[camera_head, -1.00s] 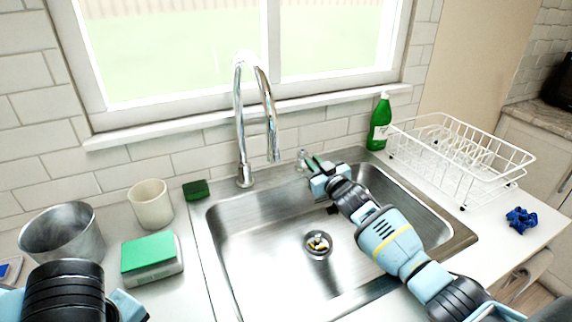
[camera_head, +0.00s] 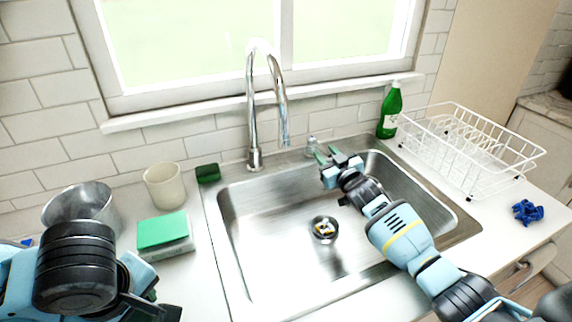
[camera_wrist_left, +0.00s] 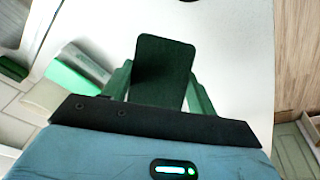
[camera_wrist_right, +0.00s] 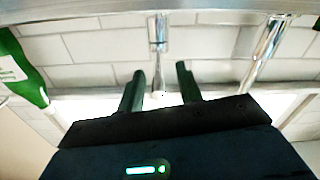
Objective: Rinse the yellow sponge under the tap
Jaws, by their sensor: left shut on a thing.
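My left gripper (camera_wrist_left: 162,95) is shut on a dark green, flat slab (camera_wrist_left: 165,70) above the pale counter. I see no yellow on the slab, so I cannot tell if it is the sponge. In the head view my left arm hides most of it. The chrome tap (camera_head: 268,105) arches over the steel sink (camera_head: 270,270); I see no clear stream of water. My right gripper (camera_head: 335,163) is open at the sink's back edge, close to a small chrome lever (camera_head: 312,147). In the right wrist view the lever (camera_wrist_right: 158,35) stands between the fingers, apparently ungripped.
Left of the sink are a dark green block (camera_head: 207,173), a cream cup (camera_head: 164,186), a metal bowl (camera_head: 85,207) and a green-topped box (camera_head: 163,230). Right are a green bottle (camera_head: 390,110), a white dish rack (camera_head: 470,150) and a blue crumpled thing (camera_head: 527,212). The basin is mostly clear.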

